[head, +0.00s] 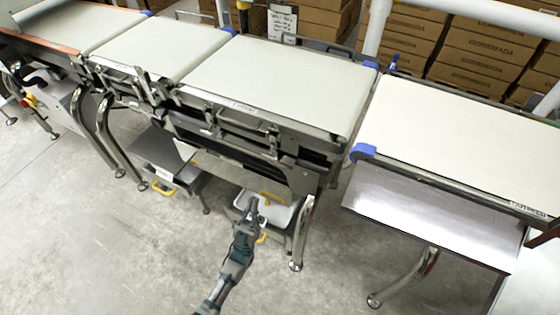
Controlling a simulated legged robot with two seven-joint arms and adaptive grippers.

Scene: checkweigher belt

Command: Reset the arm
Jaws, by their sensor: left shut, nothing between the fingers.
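My left gripper (253,203) is shut and empty. It points away from me, in front of the checkweigher frame and below the belt level. In the picture its tip overlaps a white bin (280,216) with yellow handles under the middle belt; I cannot tell whether they touch. My left arm comes up from the bottom of the view. My right gripper is not in view.
The pale middle belt (275,80) and right belt (450,135) run across the view, with a gap between them. A shiny metal shelf (430,212) sits under the right belt. Stacked cardboard boxes (470,58) stand behind. Concrete floor (110,240) is clear at lower left.

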